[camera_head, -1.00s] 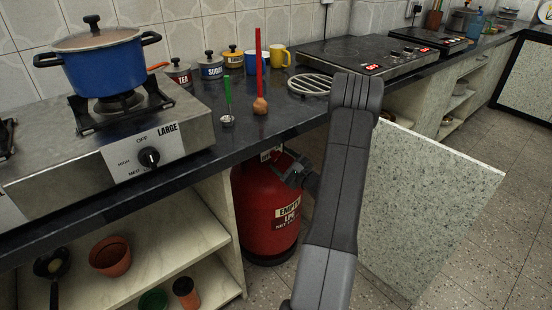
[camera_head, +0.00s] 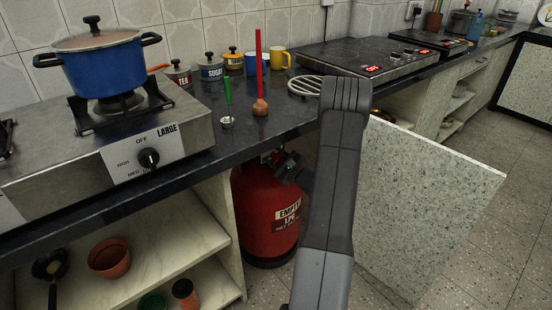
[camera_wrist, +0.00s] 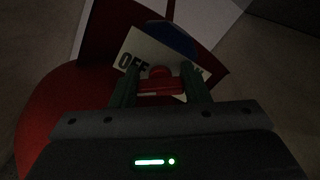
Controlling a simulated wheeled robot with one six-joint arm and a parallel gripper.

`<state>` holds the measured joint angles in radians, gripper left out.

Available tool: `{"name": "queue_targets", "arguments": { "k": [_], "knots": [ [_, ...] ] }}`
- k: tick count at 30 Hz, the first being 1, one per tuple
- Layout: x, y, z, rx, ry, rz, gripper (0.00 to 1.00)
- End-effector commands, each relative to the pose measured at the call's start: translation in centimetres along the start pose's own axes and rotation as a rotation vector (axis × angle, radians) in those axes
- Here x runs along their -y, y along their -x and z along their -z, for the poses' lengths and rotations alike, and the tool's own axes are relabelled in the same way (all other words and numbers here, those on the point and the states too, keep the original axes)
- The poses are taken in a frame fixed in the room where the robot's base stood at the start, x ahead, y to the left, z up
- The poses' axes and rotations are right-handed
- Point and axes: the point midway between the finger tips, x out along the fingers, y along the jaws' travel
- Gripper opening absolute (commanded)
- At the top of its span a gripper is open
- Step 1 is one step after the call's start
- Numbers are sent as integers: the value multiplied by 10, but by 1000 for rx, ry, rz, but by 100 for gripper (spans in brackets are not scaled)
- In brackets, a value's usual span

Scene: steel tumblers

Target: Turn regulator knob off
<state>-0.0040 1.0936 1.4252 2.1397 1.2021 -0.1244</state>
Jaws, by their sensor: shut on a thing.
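A red gas cylinder (camera_head: 265,215) with labels reading "EMPTY" and "LP" stands under the counter. My gripper (camera_head: 285,172) reaches in at its top, where the regulator is mostly hidden behind my arm. In the dark wrist view my gripper's two fingers (camera_wrist: 160,85) are closed on a small red knob (camera_wrist: 160,82). A pale plate with "OFF" (camera_wrist: 134,62) and a blue patch lies just behind the knob. The red cylinder (camera_wrist: 50,125) fills the left of that view.
A blue pot (camera_head: 103,68) sits on the gas stove (camera_head: 60,140) at left. Its own black knob (camera_head: 149,158) is on the stove front. An open speckled cabinet door (camera_head: 420,210) stands right of my arm. Shelves (camera_head: 150,245) with pots lie left of the cylinder.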

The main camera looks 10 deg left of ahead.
Motion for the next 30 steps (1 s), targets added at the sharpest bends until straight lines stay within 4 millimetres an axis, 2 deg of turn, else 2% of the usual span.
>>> {"name": "queue_targets", "arguments": {
  "k": [8, 30],
  "knots": [
    [0, 0, 0, 0, -89, -1, 19],
    [2, 0, 1, -1, -586, -1, 19]
  ]
}}
